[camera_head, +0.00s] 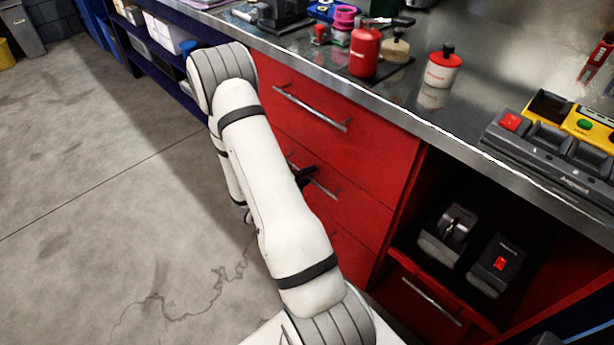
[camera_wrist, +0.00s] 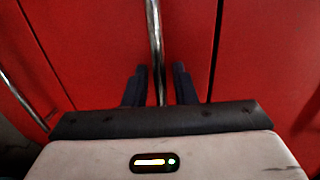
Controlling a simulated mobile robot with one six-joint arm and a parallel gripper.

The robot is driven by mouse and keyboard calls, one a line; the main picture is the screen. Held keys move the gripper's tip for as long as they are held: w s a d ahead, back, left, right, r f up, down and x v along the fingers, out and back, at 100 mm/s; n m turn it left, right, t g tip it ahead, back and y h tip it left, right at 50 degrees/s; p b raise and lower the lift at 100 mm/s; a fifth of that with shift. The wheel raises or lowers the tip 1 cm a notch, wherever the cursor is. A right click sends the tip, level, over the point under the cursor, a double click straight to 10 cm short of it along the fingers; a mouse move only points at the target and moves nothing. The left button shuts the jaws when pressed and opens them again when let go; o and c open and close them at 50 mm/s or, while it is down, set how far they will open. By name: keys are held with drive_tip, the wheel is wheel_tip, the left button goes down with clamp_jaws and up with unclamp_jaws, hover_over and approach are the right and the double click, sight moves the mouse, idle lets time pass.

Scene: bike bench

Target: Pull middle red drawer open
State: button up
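The middle red drawer (camera_head: 352,208) is in the cabinet under the bench and looks flush with the fronts around it. Its silver bar handle (camera_head: 324,188) is partly hidden by my arm and gripper. In the wrist view the handle (camera_wrist: 154,38) runs upright between my two dark fingers. My gripper (camera_wrist: 160,70) is open, with a finger on each side of the bar and red showing in the gaps. In the head view only a dark part of my gripper (camera_head: 306,174) shows at the handle.
The top drawer handle (camera_head: 310,107) is just above. A second bar (camera_wrist: 18,98) shows at the left of the wrist view. An open cubby with black devices (camera_head: 448,233) is to the right. Red bottles (camera_head: 365,52) stand on the benchtop. The floor (camera_head: 110,200) at left is clear.

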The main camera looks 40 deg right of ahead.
clamp_jaws()
idle(0.5)
